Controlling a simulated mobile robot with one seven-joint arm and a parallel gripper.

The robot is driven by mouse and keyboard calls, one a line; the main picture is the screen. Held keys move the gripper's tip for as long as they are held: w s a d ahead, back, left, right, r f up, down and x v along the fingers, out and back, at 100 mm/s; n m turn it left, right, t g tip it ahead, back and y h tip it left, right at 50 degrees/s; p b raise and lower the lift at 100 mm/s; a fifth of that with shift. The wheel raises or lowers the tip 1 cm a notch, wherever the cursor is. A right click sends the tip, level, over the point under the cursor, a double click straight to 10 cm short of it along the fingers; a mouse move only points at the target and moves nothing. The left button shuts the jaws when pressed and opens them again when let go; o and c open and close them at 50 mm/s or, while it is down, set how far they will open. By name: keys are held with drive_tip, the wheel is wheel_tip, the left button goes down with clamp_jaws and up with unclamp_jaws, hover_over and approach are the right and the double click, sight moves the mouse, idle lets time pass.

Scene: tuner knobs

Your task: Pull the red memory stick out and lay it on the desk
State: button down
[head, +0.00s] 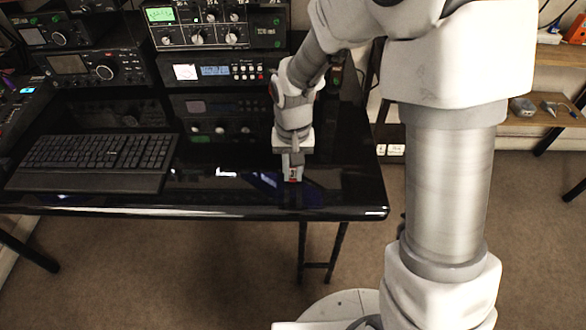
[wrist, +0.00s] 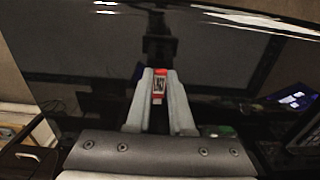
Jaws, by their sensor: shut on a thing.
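The red memory stick (wrist: 158,86) is between the fingertips of my gripper (wrist: 158,80) in the wrist view. It has a red body with a pale, dark-marked label. In the head view the stick (head: 293,174) shows as a small red and white piece at the tips of my gripper (head: 291,168). My gripper points down and is shut on it, over the front right part of the glossy black desk (head: 230,190). The stick is at or just above the desk top; I cannot tell whether it touches. The fingers hide its sides.
A black keyboard (head: 95,155) lies on the desk at left. Radio units (head: 215,72) with knobs and displays are stacked along the back. The desk's front edge is close to my gripper. Bare desk lies between the keyboard and my gripper. Shelves (head: 545,125) stand at right.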

drive_tip(key=shift+f+b, duration=0.45)
drive_tip(key=shift+f, duration=0.2)
idle(0.3)
drive_tip(key=c, duration=0.9)
unclamp_jaws()
drive_tip(key=shift+c, duration=0.2)
drive_tip(key=shift+r, duration=0.15)
drive_tip(key=shift+r+p, duration=1.3)
drive_tip(key=shift+r, duration=0.15)
drive_tip(key=o, duration=0.6)
drive_tip(key=shift+c, duration=0.2)
